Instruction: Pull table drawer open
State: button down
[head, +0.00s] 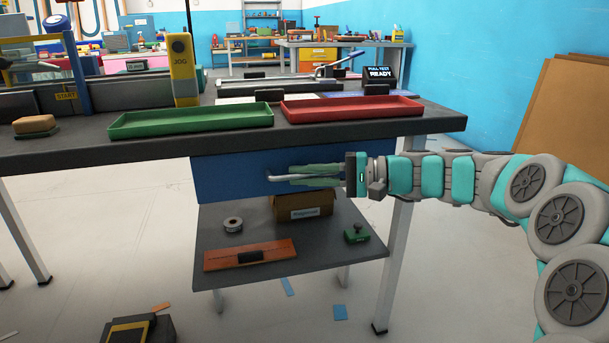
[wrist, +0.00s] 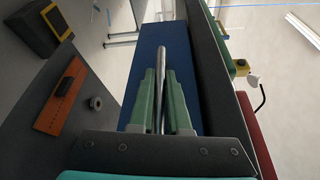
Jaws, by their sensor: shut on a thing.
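The blue table drawer (head: 232,178) sits under the dark table top (head: 60,146). Its front also shows in the wrist view (wrist: 149,48). A silver bar handle (head: 285,178) runs across the drawer front. My gripper (head: 318,175) reaches in from the right, its green fingers at the handle. In the wrist view my gripper (wrist: 166,95) has one finger on each side of the handle (wrist: 164,75), shut on it. The fingers hide part of the handle in the head view. I cannot tell how far the drawer stands out from the table.
A green tray (head: 190,120) and a red tray (head: 350,108) lie on the table top. The lower shelf (head: 225,223) holds a cardboard box (head: 303,210), an orange case (head: 250,254), a grey roll (head: 233,223) and a green item (head: 357,233). A black-yellow box (head: 137,328) stands on the floor.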

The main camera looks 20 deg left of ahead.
jog(key=s+d+b, duration=0.1)
jog(key=s+d, duration=0.5)
jog(key=s, duration=0.5)
jog(key=s+d+b, duration=0.2)
jog(key=s+d, duration=0.5)
jog(key=s, duration=0.4)
jog(key=shift+d, duration=0.2)
jog(key=shift+w, duration=0.1)
jog(key=c, duration=0.9)
grip_release()
jog(key=d, duration=0.5)
jog(key=w+d, duration=0.1)
jog(key=d, duration=0.1)
jog(key=shift+w+d+r, duration=0.1)
jog(key=shift+d+r, duration=0.15)
jog(key=shift+d, duration=0.1)
